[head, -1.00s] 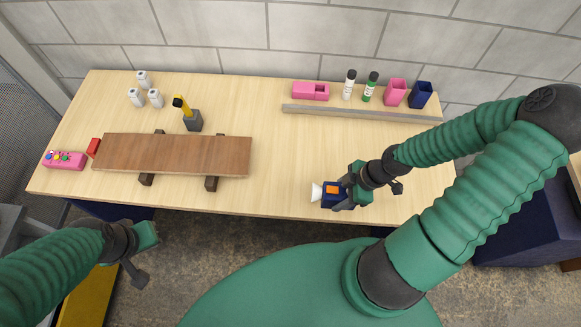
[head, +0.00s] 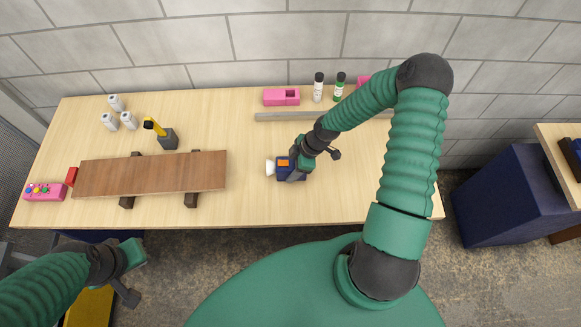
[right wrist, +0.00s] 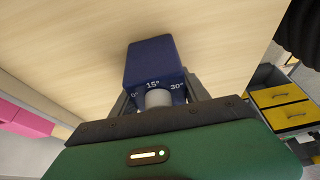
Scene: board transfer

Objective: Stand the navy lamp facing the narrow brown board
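The navy lamp (head: 285,172) has an orange patch on top and a white front pointing left in the head view. My right gripper (head: 298,172) is shut on it, and the fingers lie on both sides of the navy body (right wrist: 155,62) in the right wrist view. A dial with 0°, 15° and 30° marks shows there. I cannot tell whether the lamp touches the table. The narrow brown board (head: 150,175) lies across two dark supports to the left of the lamp, apart from it. My left gripper (head: 132,265) is empty off the table's front edge; its opening is unclear.
A yellow and black tool on a grey block (head: 168,139) stands behind the board. Several white containers (head: 115,103) are at the back left. A pink button box (head: 45,192) and red block (head: 71,176) are left. A grey ledge (head: 275,117) fronts the back-right items. Table (head: 245,205) between is clear.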

